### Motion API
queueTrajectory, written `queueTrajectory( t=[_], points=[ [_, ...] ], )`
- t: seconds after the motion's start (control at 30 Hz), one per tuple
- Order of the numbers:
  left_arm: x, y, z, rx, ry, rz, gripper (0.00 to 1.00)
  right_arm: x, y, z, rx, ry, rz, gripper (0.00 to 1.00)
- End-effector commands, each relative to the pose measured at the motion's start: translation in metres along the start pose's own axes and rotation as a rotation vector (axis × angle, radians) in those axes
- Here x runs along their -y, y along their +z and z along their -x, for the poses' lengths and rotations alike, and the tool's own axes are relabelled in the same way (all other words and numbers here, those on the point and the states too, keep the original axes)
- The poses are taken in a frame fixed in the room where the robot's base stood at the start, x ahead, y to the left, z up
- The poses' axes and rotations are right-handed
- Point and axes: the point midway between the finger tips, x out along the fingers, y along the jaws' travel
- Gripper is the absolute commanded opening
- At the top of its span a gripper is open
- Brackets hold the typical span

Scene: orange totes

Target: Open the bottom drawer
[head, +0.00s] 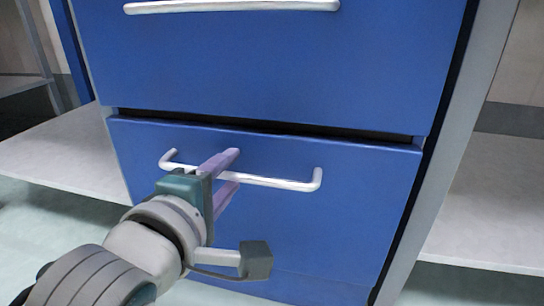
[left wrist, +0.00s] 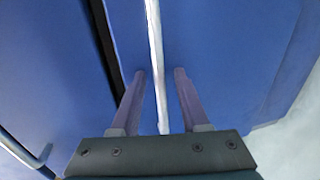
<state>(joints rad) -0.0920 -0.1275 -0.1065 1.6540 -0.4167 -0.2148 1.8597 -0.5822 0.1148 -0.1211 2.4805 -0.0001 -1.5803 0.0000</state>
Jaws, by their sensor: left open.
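The bottom drawer (head: 370,200) is blue, with a white bar handle (head: 293,184) across its upper part. It looks shut, with a dark gap along its top edge. My left gripper (head: 228,172) is at the left half of the handle, fingers pointing at the drawer front. In the left wrist view the gripper (left wrist: 160,74) is open, and the handle (left wrist: 154,40) runs between its two purple fingers with space on both sides. My right gripper is in neither view.
Another blue drawer (head: 270,65) with its own white handle (head: 230,6) is directly above. Pale low shelves stand left (head: 70,155) and right (head: 490,205) of the cabinet. Pale floor (head: 60,225) shows at the lower left.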

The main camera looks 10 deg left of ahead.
Motion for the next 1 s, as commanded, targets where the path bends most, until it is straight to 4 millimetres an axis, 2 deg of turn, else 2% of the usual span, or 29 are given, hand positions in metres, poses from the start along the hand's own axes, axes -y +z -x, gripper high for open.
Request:
queueTrajectory(
  t=[0.23, 0.63, 1.0],
  points=[
    [-0.0005, 0.0, -0.0006, 0.0, -0.001, -0.001, 0.44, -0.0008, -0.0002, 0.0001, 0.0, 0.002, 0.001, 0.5],
    [-0.0004, 0.0, -0.0003, 0.0, 0.0, -0.001, 0.0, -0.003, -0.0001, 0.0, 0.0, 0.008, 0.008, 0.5],
    [-0.0005, 0.0, -0.0003, 0.0, 0.0, -0.001, 0.0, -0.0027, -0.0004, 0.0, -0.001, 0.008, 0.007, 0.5]
  ],
)
